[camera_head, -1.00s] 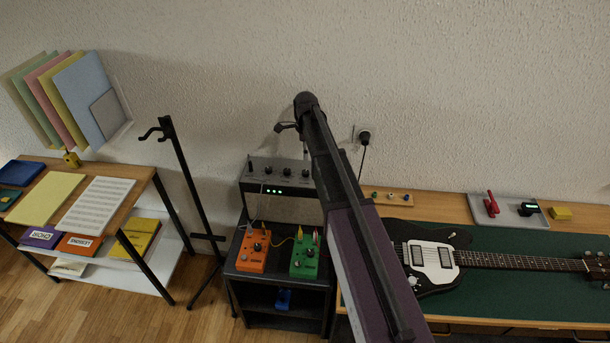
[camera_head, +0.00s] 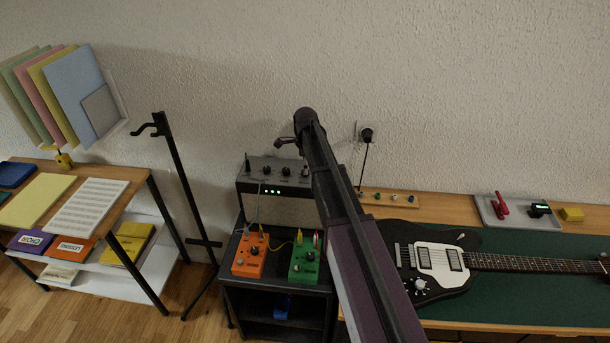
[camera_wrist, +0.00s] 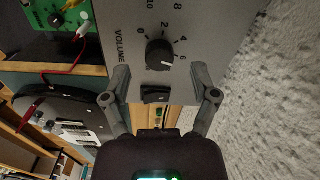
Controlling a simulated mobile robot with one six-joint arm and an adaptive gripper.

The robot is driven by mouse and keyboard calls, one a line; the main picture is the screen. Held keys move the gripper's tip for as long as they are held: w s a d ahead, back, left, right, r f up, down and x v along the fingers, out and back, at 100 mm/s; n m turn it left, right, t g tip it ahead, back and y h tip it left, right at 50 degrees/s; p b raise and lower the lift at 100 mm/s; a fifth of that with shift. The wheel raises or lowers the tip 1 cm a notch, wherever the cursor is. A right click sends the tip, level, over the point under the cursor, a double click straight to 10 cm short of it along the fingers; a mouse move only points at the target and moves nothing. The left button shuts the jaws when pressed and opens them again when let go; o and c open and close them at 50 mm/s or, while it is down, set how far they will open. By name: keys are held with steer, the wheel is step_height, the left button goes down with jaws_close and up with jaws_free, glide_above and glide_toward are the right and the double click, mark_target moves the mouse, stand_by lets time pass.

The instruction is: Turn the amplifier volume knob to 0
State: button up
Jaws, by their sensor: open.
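The grey amplifier (camera_head: 251,190) stands on a black shelf unit against the wall, with a row of knobs on top and green lights in front. In the wrist view its panel (camera_wrist: 115,14) carries a black volume knob (camera_wrist: 158,53) beside the word VOLUME. The knob's white mark points to the lower right, near the 6. My gripper (camera_wrist: 160,76) is open, its fingers on either side of the knob in the picture, and no contact shows. A black switch (camera_wrist: 156,95) sits between the fingers. In the head view my gripper (camera_head: 285,143) is small above the amplifier's right part.
An orange pedal (camera_head: 250,262) and a green pedal (camera_head: 304,262) with cables sit in front of the amplifier. A black stand (camera_head: 183,190) is to the left. A guitar (camera_head: 440,262) lies on the desk to the right. The textured wall (camera_wrist: 270,90) is close on the right.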

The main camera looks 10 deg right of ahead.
steer(key=shift+f+b, duration=0.8)
steer(key=shift+f, duration=0.25)
jaws_close()
